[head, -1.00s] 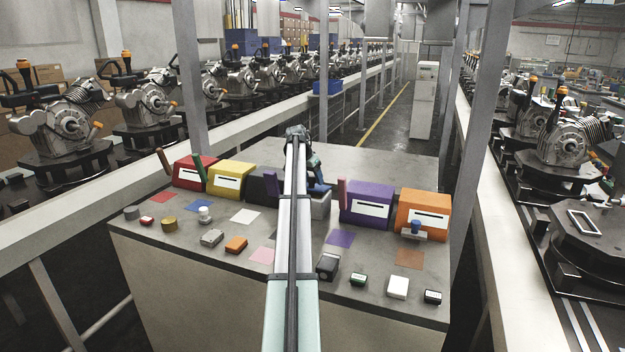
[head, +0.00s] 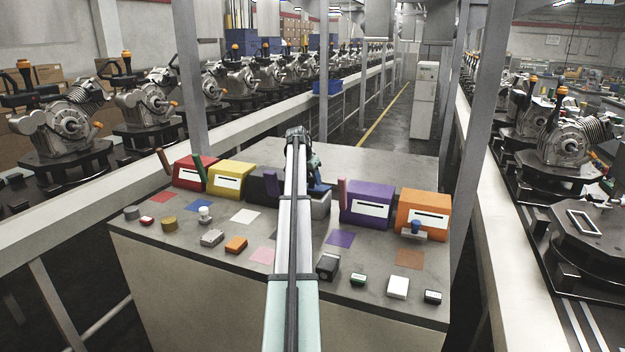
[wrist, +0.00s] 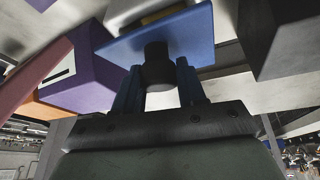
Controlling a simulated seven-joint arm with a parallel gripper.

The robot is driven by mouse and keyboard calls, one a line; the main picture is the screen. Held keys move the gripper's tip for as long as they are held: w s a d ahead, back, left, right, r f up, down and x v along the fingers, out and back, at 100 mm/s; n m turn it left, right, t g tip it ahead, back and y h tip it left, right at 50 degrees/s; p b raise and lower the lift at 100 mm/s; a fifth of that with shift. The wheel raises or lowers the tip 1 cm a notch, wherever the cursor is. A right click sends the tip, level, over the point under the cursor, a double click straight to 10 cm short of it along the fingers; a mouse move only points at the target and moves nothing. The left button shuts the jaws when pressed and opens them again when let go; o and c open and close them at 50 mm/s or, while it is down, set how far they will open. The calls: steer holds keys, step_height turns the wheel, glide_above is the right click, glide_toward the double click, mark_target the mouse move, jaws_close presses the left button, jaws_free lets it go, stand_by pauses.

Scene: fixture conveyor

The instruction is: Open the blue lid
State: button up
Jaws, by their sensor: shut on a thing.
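The blue lid (wrist: 160,42) is a flat blue plate with a black knob (wrist: 157,68). My gripper (wrist: 158,78) is shut on this knob, with one blue finger on each side. In the head view the lid (head: 319,189) shows as a small blue patch beside my arm, at the pale box (head: 321,206). In the wrist view the pale box (wrist: 120,12) is behind the lid, and a tan strip shows at the lid's edge. I cannot tell how far the lid is from the box. My arm hides part of the box in the head view.
A purple box (head: 367,205) with a pink upright handle (head: 342,192) stands close on the right, then an orange box (head: 422,213). A black box (head: 262,187), yellow box (head: 230,178) and red box (head: 195,172) stand left. Small items and coloured squares lie along the front of the table.

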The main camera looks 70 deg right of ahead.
jaws_close()
steer(key=shift+d+r, duration=0.1)
steer(key=shift+d, duration=0.05)
steer(key=shift+d+r+y, duration=0.75)
steer(key=shift+d+y, duration=0.2)
steer(key=shift+y, duration=0.15)
steer(key=d+r+y, duration=0.1)
steer(key=y, duration=0.1)
steer(key=shift+d+r+y, duration=0.1)
steer(key=shift+d+y, duration=0.2)
steer(key=shift+d, duration=0.1)
steer(key=shift+d+r+y, duration=0.15)
steer(key=shift+d+y, duration=0.2)
steer(key=shift+y, duration=0.25)
steer(key=shift+s+n, duration=0.1)
steer(key=shift+n, duration=0.2)
steer(key=o, duration=1.1)
jaws_free()
